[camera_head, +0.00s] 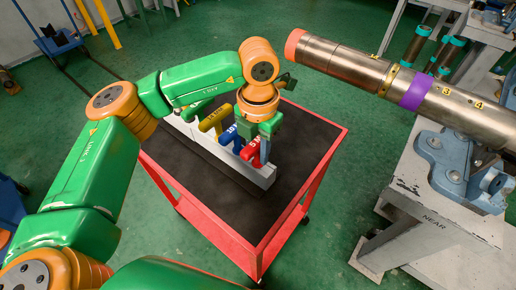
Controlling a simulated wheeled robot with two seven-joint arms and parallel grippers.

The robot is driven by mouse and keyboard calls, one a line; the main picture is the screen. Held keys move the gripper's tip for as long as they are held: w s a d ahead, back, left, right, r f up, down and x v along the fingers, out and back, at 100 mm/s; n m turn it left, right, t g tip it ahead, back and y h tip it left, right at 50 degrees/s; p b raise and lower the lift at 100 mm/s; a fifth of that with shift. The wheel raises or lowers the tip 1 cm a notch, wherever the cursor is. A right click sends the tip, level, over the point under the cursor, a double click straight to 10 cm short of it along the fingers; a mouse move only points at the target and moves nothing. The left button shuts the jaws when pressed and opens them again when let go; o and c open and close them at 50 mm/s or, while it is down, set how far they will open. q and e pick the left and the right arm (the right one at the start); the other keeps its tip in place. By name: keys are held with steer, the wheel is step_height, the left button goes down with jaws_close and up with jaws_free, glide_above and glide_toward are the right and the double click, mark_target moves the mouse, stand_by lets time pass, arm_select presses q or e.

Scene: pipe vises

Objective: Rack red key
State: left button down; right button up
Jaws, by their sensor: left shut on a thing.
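The red key (251,153) is a T-handled key at the right end of a pale rack (262,177). The rack stands on the red cart. My left gripper (251,138) comes down over the red key and is shut on it. The key's lower part appears to be at the rack, but I cannot tell how deep it sits. A blue key (229,136) and a yellow key (213,118) stand in the rack to its left. A green handle (196,107) is partly hidden behind my arm. My right gripper does not show.
The red cart (316,184) has a dark top with bare room right of the rack. A steel pipe (350,62) with a purple band lies in a blue vise (450,165) on a grey stand marked NEAR, at right.

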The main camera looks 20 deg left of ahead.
mark_target(258, 139)
arm_select(q)
steer(key=shift+f, duration=0.1)
stand_by(0.5)
steer(key=c, duration=0.6)
jaws_free()
steer(key=shift+r+b, duration=0.5)
steer(key=shift+r, duration=3.1)
